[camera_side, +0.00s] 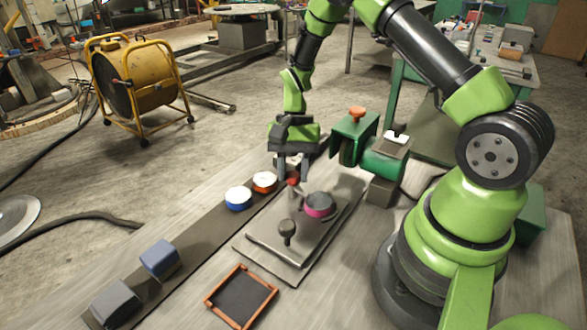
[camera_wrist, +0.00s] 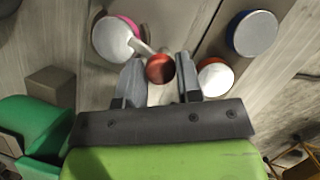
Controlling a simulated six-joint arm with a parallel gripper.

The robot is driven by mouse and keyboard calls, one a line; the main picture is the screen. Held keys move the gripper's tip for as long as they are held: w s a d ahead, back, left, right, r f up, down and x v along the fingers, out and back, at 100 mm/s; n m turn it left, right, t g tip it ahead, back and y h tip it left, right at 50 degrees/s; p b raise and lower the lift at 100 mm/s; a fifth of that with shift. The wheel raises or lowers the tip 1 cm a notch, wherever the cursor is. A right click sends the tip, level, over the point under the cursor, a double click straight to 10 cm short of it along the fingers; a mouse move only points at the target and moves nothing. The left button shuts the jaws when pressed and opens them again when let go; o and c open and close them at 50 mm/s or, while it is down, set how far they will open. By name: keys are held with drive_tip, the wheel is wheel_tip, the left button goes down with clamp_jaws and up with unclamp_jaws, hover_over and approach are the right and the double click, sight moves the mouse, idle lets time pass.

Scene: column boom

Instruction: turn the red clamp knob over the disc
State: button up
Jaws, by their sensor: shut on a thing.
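The red clamp knob (camera_side: 293,182) stands on the grey fixture plate, beside the disc (camera_side: 319,207), which has a pink side and a pale grey top. My gripper (camera_side: 291,178) points down and is shut on the knob. In the wrist view the knob (camera_wrist: 160,68) sits between my two fingertips (camera_wrist: 160,62). A pale clamp arm (camera_wrist: 143,48) runs from the knob toward the disc (camera_wrist: 114,38), and its end lies at the disc's edge or over it. The knob's underside is hidden.
A dark round-topped post (camera_side: 287,228) stands on the fixture plate (camera_side: 296,272). A blue disc (camera_side: 238,199) and an orange-red disc (camera_side: 264,181) lie to the left. An orange-framed tray (camera_side: 262,313) and blue block (camera_side: 160,259) are in front.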

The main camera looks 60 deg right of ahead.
drive_tip(key=n+g, duration=0.1)
drive_tip(key=n, duration=0.2)
drive_tip(key=shift+h, duration=0.3)
drive_tip(key=o, duration=0.9)
drive_tip(key=shift+o, duration=0.2)
drive_tip(key=v, duration=1)
